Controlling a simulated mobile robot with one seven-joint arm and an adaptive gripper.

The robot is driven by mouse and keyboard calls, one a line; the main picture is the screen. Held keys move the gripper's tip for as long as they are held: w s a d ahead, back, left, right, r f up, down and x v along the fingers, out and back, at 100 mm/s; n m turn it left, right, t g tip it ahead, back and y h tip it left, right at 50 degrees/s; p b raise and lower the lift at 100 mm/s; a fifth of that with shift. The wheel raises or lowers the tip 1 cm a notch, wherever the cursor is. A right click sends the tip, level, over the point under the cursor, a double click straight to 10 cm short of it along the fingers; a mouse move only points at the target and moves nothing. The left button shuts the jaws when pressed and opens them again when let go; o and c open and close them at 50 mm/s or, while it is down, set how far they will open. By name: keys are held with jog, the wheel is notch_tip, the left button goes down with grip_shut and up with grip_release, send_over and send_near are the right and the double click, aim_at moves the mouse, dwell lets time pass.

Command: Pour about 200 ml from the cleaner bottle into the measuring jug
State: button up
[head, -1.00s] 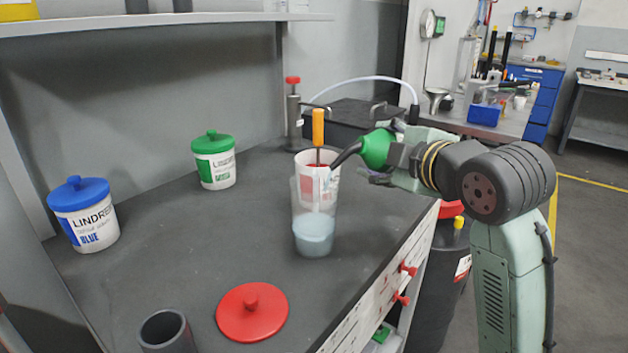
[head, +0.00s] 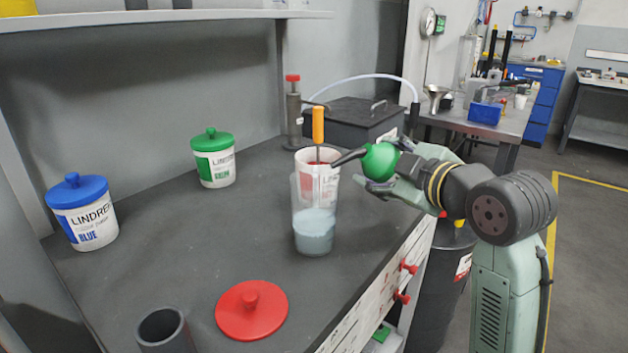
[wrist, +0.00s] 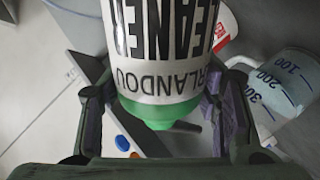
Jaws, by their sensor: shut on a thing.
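The cleaner bottle (head: 381,161) shows its green top and thin dark spout in the head view; its white label (wrist: 170,45) fills the top middle of the wrist view. My gripper (head: 378,187) is shut on it at the right of the measuring jug. The bottle is tilted, its spout pointing left, with the tip at the jug's rim. I cannot tell whether liquid is flowing. The clear measuring jug (head: 313,195) stands upright on the bench with pale blue liquid in its lower half. Its blue scale shows in the wrist view (wrist: 280,85), but the exact level is unreadable.
An open white tub (head: 318,158) with an orange-handled tool stands just behind the jug. Its surroundings include a red lid (head: 251,310), a grey cup (head: 166,331), a blue-lidded tub (head: 83,212) and a green-lidded tub (head: 213,158). The bench's middle left is clear.

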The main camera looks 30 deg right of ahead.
aim_at(396, 175)
jog(key=shift+a+f+m, duration=0.1)
jog(key=shift+f+m, duration=0.3)
jog(key=shift+m, duration=0.1)
jog(key=shift+m+y, duration=0.3)
jog(key=shift+r+m+t+p, duration=0.2)
jog(key=shift+m+t+p, duration=0.1)
jog(key=shift+m, duration=0.3)
jog(key=shift+s+d+f+m+t+b, duration=0.15)
jog(key=shift+d+f+m+b, duration=0.2)
jog(key=shift+f, duration=0.3)
jog(key=shift+s+d+f+m+t+b, duration=0.15)
jog(key=shift+d+f+m+b, duration=0.2)
jog(key=shift+f, duration=0.25)
jog(key=shift+d+r+m+y+p, duration=0.3)
jog(key=shift+m+y+p, duration=0.1)
jog(key=shift+m+p, duration=0.15)
jog(key=shift+s+d+f+m+t+p, duration=0.1)
jog(key=shift+d+m+t+p, duration=0.15)
jog(key=shift+m, duration=0.35)
jog(key=shift+s+d+m+t+p, duration=0.1)
jog(key=shift+d+m+t+p, duration=0.15)
jog(key=shift+m, duration=0.3)
jog(key=shift+s+d+f+m, duration=0.1)
jog(key=shift+d+f+m, duration=0.15)
jog(key=shift+m, duration=0.65)
jog(key=shift+f, duration=0.1)
